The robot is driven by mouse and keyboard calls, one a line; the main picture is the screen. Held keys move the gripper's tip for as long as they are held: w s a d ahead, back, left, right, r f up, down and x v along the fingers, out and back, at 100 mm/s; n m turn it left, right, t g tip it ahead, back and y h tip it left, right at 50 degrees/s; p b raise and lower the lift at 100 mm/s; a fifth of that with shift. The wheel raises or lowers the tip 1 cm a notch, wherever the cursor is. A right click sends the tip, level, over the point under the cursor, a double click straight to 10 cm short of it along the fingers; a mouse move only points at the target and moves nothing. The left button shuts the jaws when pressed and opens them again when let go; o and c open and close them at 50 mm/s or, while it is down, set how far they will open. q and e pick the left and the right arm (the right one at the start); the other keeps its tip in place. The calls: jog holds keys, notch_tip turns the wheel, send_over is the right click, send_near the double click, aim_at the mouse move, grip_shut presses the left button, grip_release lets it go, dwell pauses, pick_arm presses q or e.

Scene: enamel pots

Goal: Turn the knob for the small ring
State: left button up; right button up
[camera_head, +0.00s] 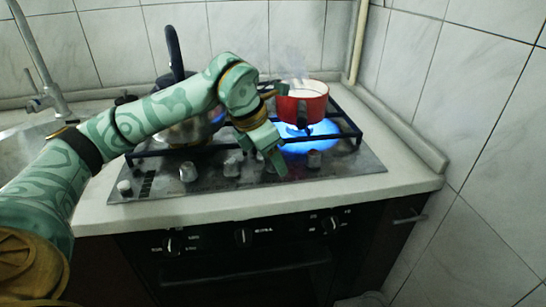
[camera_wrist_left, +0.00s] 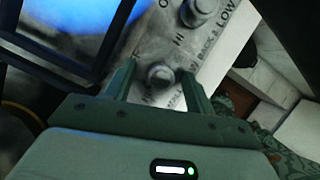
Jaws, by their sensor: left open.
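Several silvery knobs stand along the front of the steel hob (camera_head: 345,167); one plain knob (camera_head: 314,158) is right of my left gripper, and others are to its left, such as this knob (camera_head: 188,171). My left gripper (camera_head: 273,163) points down at the knob row. In the left wrist view its open fingers (camera_wrist_left: 158,88) stand on either side of a round knob (camera_wrist_left: 161,75), without visibly gripping it. A second knob (camera_wrist_left: 194,12) lies beyond. Labels such as HI and LOW show on the panel. I cannot tell which knob serves the small ring. My right gripper is out of view.
A red steaming pot (camera_head: 303,103) sits over a blue flame (camera_head: 310,133) at the right, close behind my gripper. A steel pot (camera_head: 188,130) stands behind my arm. Oven knobs (camera_head: 243,236) line the front below. A sink (camera_head: 20,150) is at the left.

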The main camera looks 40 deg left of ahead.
pick_arm(q)
jog(key=c, duration=1)
